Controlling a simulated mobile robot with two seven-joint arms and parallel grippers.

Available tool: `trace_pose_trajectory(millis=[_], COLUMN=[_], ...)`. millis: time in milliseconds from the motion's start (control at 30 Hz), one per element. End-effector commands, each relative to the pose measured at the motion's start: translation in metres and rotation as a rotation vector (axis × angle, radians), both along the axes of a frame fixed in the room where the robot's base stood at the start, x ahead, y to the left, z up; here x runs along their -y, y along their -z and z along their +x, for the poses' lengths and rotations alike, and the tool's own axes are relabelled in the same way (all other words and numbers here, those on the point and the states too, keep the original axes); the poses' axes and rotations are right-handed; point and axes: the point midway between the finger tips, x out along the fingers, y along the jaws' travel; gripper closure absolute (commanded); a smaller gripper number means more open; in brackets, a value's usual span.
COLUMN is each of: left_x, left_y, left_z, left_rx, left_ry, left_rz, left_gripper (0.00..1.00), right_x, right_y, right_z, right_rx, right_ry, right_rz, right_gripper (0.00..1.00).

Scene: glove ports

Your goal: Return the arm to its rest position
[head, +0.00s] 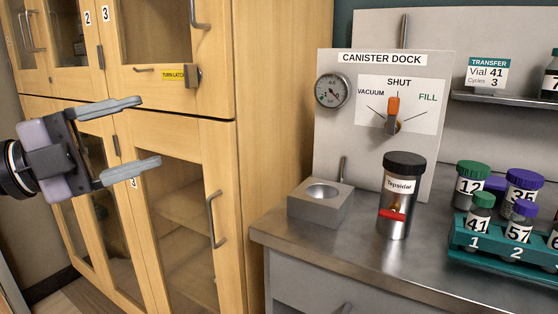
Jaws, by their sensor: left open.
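My left gripper (150,133) comes in from the left in the head view. Its two grey fingers are spread apart, one above the other, with nothing between them. It hangs in the air in front of the wooden cabinet, well left of the metal counter and apart from everything on it. My right gripper is not in view.
A canister (397,198) labelled Tepsidar stands on the counter (360,262) beside a grey block (320,202) with a round recess. Behind is the canister dock (432,155), its orange lever (393,107) upright at SHUT. A teal rack (482,245) holds several vials. The wooden cabinet (180,135) fills the left.

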Motion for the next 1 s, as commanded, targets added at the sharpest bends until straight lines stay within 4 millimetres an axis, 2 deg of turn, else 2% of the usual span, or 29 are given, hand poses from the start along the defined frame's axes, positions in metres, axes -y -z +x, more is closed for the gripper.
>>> trace_pose_trajectory(millis=[33, 167, 367, 467, 633, 767, 900, 1000], left_x=[0.006, 0.01, -0.002, -0.012, -0.03, -0.037, -0.034, -0.028], left_y=[0.0, 0.015, 0.052, 0.083, 0.155, 0.224, 0.295, 0.334], left_z=[0.002, 0.006, 0.019, 0.023, 0.017, -0.01, -0.062, -0.105], left_rx=[-0.028, -0.077, -0.218, -0.32, -0.547, -0.767, -1.03, -1.199], left_ry=[0.035, 0.065, -0.04, -0.15, -0.396, -0.604, -0.809, -0.913], left_rz=[-0.071, -0.268, -0.568, -0.694, -0.838, -0.88, -0.859, -0.819], left_gripper=[0.28, 0.28, 0.28, 0.28, 0.28, 0.28, 0.28, 0.28], right_x=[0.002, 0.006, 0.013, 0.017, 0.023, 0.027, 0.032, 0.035], right_y=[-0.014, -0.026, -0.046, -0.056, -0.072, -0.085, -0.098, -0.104], right_z=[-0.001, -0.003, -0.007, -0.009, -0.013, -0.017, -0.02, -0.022], right_rx=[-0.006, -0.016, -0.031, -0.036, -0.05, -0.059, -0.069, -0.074], right_ry=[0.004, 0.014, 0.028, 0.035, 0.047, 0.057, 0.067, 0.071], right_rz=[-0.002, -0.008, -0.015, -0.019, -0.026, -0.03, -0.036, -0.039], right_gripper=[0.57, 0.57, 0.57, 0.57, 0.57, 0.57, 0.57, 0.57])
